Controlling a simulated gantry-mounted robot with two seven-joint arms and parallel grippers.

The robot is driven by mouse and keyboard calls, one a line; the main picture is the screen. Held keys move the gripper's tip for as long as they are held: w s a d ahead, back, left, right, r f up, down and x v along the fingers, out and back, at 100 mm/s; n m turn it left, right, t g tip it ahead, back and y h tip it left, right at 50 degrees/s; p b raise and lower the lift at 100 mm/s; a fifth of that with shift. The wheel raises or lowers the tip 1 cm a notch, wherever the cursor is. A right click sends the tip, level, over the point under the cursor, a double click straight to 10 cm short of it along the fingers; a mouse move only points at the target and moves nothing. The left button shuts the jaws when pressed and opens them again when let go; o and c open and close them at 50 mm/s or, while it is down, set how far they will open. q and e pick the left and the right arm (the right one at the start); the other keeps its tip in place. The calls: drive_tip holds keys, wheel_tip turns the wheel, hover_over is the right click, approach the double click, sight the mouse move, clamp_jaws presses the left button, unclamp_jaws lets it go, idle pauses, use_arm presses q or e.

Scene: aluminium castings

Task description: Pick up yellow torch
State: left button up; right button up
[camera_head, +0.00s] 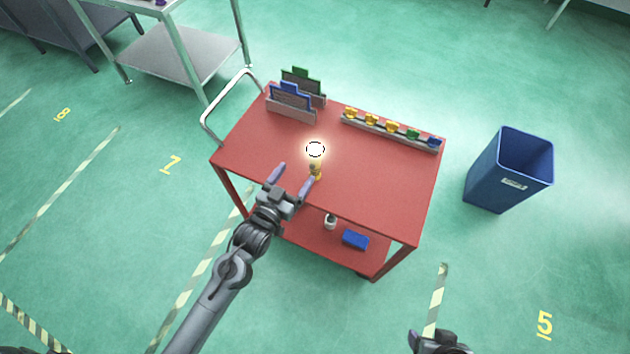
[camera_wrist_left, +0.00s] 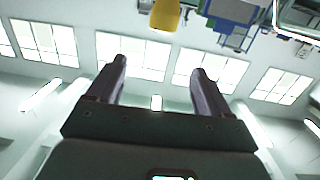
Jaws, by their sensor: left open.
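My left gripper (camera_head: 296,174) is open and empty at the cart's front edge.
The red cart (camera_head: 385,183) has a rack (camera_head: 390,131) of several coloured items along the back right and upright blue and green boards (camera_head: 291,98) at the back left. A blue bin (camera_head: 508,170) stands to the right.

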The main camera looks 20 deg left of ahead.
use_arm(q)
drive_tip(key=b, duration=0.5)
approach(311, 159)
drive_tip(key=w, duration=0.2)
drive_tip(key=shift+t, duration=0.5)
drive_tip(key=w, duration=0.2)
drive_tip(key=w+b, duration=0.1)
drive_tip(key=w, duration=0.1)
drive_tip(key=w+d+b, duration=0.1)
drive_tip(key=w, duration=0.1)
drive_tip(key=shift+w+f, duration=0.3)
drive_tip(key=shift+f, duration=0.1)
drive_tip(key=shift+w, duration=0.3)
drive_tip(key=w, duration=0.1)
drive_tip(key=w+b, duration=0.1)
drive_tip(key=w, duration=0.2)
drive_tip(key=shift+w+d, duration=0.3)
drive_tip(key=shift+w, duration=0.1)
use_arm(e)
wheel_tip(311, 159, down, 11)
drive_tip(key=shift+r, duration=0.2)
drive_tip(key=shift+s, duration=0.1)
use_arm(q)
drive_tip(key=shift+s, duration=0.1)
clamp_jaws()
